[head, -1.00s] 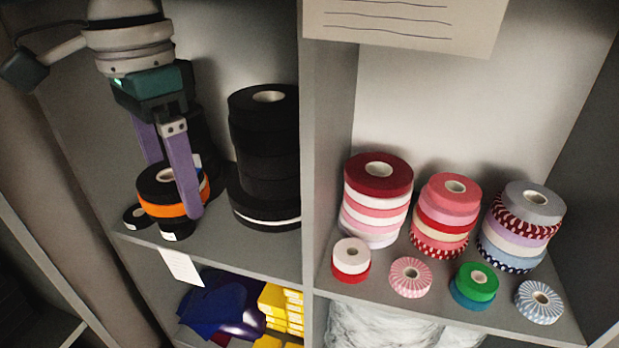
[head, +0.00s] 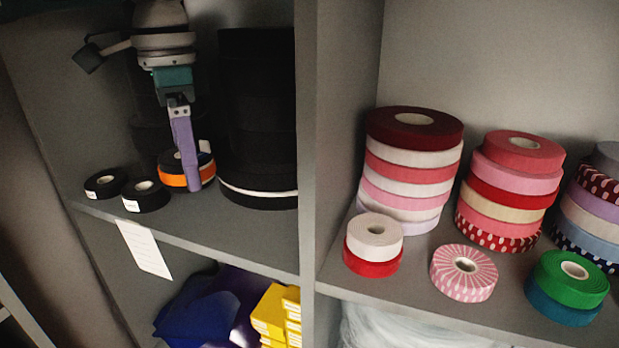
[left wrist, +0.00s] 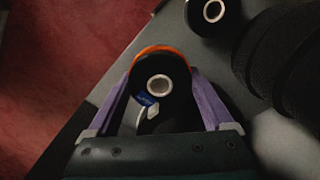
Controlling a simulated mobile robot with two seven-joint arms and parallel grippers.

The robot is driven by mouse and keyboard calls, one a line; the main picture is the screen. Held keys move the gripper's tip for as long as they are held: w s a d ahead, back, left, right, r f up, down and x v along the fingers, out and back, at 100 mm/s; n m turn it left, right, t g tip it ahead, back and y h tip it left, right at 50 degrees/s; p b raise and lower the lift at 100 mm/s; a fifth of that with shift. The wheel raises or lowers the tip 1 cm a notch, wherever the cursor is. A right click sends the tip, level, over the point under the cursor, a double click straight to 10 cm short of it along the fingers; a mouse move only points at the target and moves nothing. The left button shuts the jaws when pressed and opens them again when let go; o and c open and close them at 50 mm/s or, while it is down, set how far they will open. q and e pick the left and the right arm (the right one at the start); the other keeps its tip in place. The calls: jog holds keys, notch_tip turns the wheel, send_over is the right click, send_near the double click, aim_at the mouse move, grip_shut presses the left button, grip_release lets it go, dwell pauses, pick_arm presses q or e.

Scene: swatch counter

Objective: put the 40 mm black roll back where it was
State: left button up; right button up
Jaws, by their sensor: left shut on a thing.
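A black roll with an orange band (head: 171,181) is between the fingers of my left gripper (head: 186,178), low over the left shelf, right of two small black rolls. Whether it touches the shelf is unclear. In the left wrist view the black roll (left wrist: 173,69) has a pale core and a blue and white label, and my left gripper (left wrist: 162,76) is shut on it with a purple finger on each side. The two small black rolls, a left one (head: 103,190) and a right one (head: 150,202), carry white labels too small to read. My right gripper is not in view.
A tall stack of black rolls (head: 257,110) stands close to the right of my left gripper. An upright divider (head: 326,150) separates it from stacks of coloured rolls (head: 415,160). A white card (head: 145,248) hangs on the shelf's front edge. Yellow boxes (head: 270,310) are below.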

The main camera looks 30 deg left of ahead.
aim_at(199, 215)
pick_arm(q)
notch_tip(199, 215, down, 6)
jog(key=shift+r, duration=0.15)
dwell(0.3)
jog(key=o, duration=1.1)
jog(key=shift+o, duration=0.2)
notch_tip(199, 215, up, 12)
jog(key=shift+r, duration=0.1)
